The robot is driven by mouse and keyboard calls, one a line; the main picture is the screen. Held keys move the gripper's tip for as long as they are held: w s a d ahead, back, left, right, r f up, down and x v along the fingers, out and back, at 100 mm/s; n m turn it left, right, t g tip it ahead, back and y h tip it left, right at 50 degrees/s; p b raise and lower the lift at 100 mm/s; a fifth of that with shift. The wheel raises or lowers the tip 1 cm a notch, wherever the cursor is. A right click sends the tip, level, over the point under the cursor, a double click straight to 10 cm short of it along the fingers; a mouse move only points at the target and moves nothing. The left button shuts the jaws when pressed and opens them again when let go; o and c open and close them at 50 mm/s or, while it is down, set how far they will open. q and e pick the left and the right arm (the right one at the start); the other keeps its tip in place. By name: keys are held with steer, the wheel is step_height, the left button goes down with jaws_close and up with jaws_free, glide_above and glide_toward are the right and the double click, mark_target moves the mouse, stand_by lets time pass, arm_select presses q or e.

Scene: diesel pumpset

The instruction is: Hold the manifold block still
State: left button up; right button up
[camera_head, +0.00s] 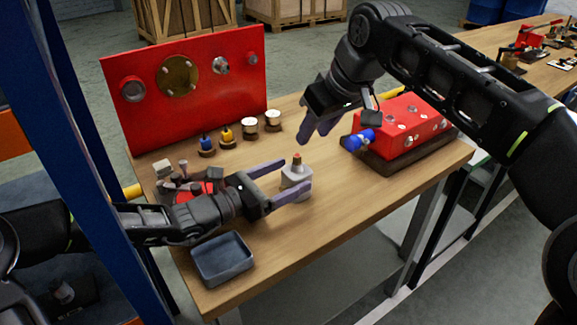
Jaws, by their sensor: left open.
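A small pale grey block with a reddish-brown fitting on top, which I take as the manifold block (296,181), stands upright on the wooden table. My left gripper (297,175) is open, with one finger on the far side of the block and one on the near side. I cannot tell whether either finger touches it. My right gripper (316,132) hangs above and behind the block, fingers pointing down, apart from it. Its two fingertips show close together; whether it is open or shut is unclear, and nothing shows between them.
A red block with ports and a blue fitting (405,127) sits at the right. A red panel (190,85) stands at the back, with several small fittings before it. A blue-grey tray (223,259) lies front left. The table's front middle is clear.

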mark_target(307, 167)
arm_select(q)
steer(key=x, duration=0.6)
steer(key=shift+s, duration=0.1)
jaws_close()
stand_by(0.7)
steer(key=shift+c, duration=1.2)
jaws_free()
jaws_close()
